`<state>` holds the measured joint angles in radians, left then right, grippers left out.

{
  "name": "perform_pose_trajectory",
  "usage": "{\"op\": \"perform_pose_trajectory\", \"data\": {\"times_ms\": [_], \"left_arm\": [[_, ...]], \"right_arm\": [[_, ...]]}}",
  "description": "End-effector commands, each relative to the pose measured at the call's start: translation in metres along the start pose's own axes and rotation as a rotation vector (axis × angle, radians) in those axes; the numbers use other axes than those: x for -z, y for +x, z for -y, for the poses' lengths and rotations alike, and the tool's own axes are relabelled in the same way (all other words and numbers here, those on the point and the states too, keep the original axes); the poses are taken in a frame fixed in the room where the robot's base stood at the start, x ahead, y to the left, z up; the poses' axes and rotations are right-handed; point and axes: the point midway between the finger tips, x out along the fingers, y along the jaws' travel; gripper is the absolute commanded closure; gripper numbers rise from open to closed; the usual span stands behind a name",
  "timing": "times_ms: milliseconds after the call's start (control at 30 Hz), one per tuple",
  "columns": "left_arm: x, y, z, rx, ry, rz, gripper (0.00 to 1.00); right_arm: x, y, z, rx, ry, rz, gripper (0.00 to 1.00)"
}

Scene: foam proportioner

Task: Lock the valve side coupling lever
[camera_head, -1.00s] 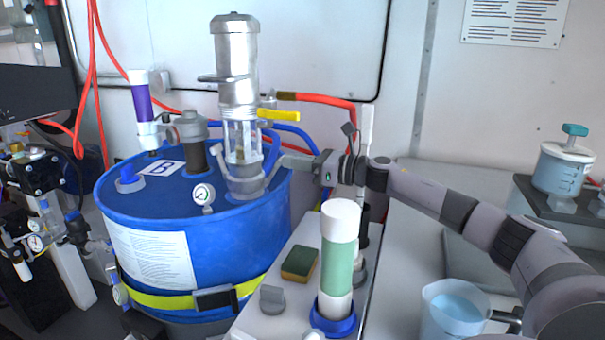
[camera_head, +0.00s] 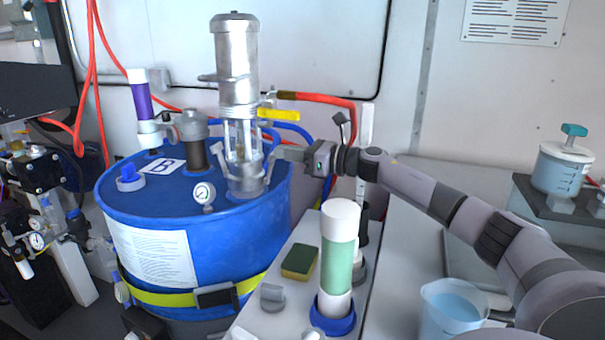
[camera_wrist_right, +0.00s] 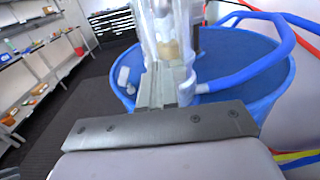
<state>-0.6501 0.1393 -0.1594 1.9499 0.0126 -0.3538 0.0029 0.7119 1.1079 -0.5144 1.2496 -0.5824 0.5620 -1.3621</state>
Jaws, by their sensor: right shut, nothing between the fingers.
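The silver pump (camera_head: 237,65) stands upright on the blue drum (camera_head: 150,215). Its clear lower section sits in a grey coupling collar (camera_head: 247,185) with a lever arm on each side: a left lever (camera_head: 223,160) and a right lever (camera_head: 271,168), both angled upward. A yellow valve handle (camera_head: 279,114) sticks out to the right above. My right gripper (camera_head: 280,153) is shut and empty, its tips close to the right lever; contact cannot be told. In the right wrist view its closed fingers (camera_wrist_right: 165,88) point at the pump's clear section (camera_wrist_right: 168,25). My left gripper is not in view.
Blue hoses (camera_head: 290,132) and a red hose (camera_head: 320,102) run behind the gripper. A white and green cylinder (camera_head: 338,255) stands in a blue holder below my right arm, beside a sponge (camera_head: 299,262). A jug (camera_head: 452,310) stands at lower right.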

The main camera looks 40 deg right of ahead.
Motion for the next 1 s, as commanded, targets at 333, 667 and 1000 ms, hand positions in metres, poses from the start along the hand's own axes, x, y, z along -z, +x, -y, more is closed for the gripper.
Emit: {"op": "perform_pose_trajectory", "data": {"times_ms": [333,667,1000], "left_arm": [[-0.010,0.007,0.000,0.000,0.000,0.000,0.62],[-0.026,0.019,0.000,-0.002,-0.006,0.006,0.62],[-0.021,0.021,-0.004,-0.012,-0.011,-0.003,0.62]], "right_arm": [[0.004,-0.022,0.001,0.002,-0.001,-0.004,1.00],[0.005,-0.059,0.001,0.002,0.000,-0.004,1.00],[0.001,-0.071,0.000,-0.001,0.000,-0.001,1.00]]}}
